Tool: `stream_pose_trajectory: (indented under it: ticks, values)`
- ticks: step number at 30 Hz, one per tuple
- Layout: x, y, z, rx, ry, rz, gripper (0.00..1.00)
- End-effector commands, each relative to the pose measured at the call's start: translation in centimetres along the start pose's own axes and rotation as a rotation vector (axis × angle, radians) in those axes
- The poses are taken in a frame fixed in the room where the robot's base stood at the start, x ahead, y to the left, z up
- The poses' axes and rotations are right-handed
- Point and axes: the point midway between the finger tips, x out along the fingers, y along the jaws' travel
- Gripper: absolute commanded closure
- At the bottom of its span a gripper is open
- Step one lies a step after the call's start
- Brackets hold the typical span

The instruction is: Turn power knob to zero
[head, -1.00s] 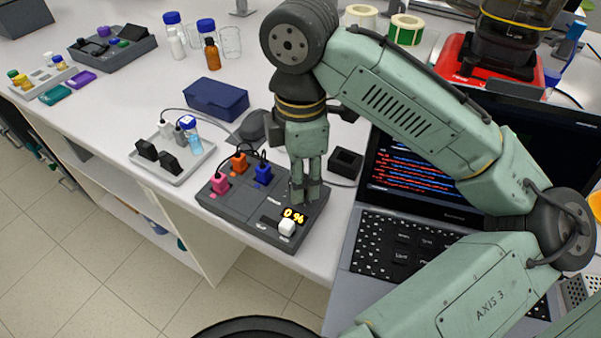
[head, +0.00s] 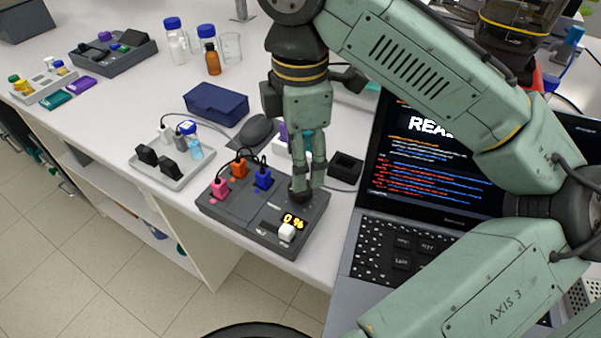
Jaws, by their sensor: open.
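The dark control box (head: 240,217) lies on the bench near its front edge. A white switch or button (head: 286,232) sits just below the display. A round black knob (head: 300,192) shows on the box's back right part, partly hidden by my gripper. My gripper (head: 308,187) points down at the knob, with its fingertips at or just above it. It is open and holds nothing that I can see; I cannot tell whether it touches the knob.
Pink (head: 220,188), orange (head: 239,168) and blue (head: 263,178) plugs with cables stand on the box, left of my gripper. A laptop (head: 400,245) is close on the right. A small black square block (head: 345,166) and a computer mouse (head: 255,131) lie behind the box.

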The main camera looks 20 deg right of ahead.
Motion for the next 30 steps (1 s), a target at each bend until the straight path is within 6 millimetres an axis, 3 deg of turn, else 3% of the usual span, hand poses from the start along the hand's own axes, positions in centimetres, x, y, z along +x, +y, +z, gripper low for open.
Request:
stream_pose_trajectory:
  ticks: [3,10,30]
  values:
    - [-2.6,0.0,0.1,0.005,-0.003,0.001,0.46]
    - [-5.7,0.0,0.0,0.002,-0.001,0.000,0.46]
    - [-6.3,0.0,0.0,0.001,0.001,0.000,0.46]
